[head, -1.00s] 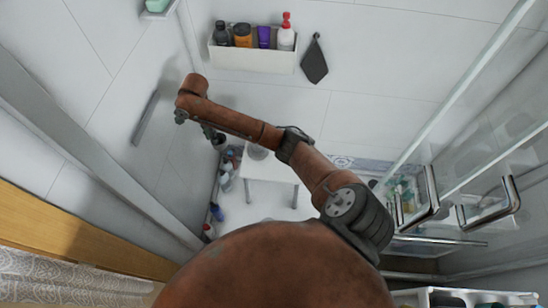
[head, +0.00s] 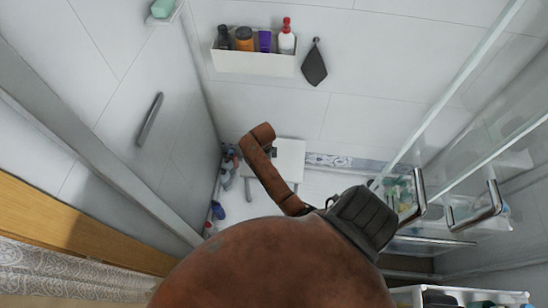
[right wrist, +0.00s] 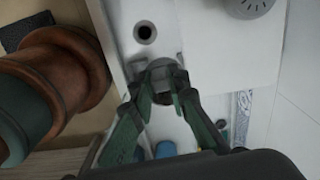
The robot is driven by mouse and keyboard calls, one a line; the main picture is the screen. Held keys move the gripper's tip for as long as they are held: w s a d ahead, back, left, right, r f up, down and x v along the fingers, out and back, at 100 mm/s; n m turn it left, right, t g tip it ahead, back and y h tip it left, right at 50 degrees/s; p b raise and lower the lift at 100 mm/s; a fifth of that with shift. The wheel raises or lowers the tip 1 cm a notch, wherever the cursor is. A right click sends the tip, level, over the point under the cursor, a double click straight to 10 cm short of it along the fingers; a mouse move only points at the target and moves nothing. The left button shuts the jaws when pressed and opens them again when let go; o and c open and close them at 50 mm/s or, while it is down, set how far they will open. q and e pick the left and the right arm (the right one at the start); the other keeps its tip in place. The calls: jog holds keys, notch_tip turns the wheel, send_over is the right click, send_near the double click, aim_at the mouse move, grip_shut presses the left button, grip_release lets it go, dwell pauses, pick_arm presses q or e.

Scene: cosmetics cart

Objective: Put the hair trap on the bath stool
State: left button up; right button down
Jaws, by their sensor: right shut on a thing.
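The bath stool (head: 291,158) is a white seat, partly hidden by my right arm in the head view. In the right wrist view its white top (right wrist: 235,60) fills the upper right. My right gripper (right wrist: 161,76) is shut on a small grey piece, the hair trap (right wrist: 161,66), beside the stool's left edge. The fingers cover part of it. The head view hides this gripper behind my arm. My left gripper is in neither view.
A round grey cover with small holes (right wrist: 246,6) lies on the stool top. An open dark drain hole (right wrist: 145,32) is left of the stool. Bottles (head: 218,210) stand along the left wall. Glass panels with handles (head: 475,205) stand at right.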

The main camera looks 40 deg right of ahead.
jog(key=shift+s+d+f, duration=0.1)
jog(key=shift+s+f, duration=0.3)
jog(key=shift+s, duration=0.35)
jog(key=shift+s+d+f+m, duration=0.15)
jog(key=shift+m, duration=0.15)
jog(key=shift+w+d+f+b, duration=1.05)
jog(key=shift+w+d+f, duration=0.6)
jog(key=shift+f, duration=0.55)
jog(key=shift+w+d+f+b, duration=1.05)
jog(key=shift+w+d+f, duration=0.55)
jog(key=shift+f, duration=0.55)
jog(key=shift+w+d+f+b, duration=1.05)
jog(key=shift+w+d+f, duration=0.35)
jog(key=shift+w+f, duration=0.6)
jog(key=shift+s+f, duration=0.2)
jog(key=shift+f, duration=0.05)
jog(key=shift+f, duration=0.15)
jog(key=c, duration=1.8)
grip_release()
jog(key=shift+c, duration=0.2)
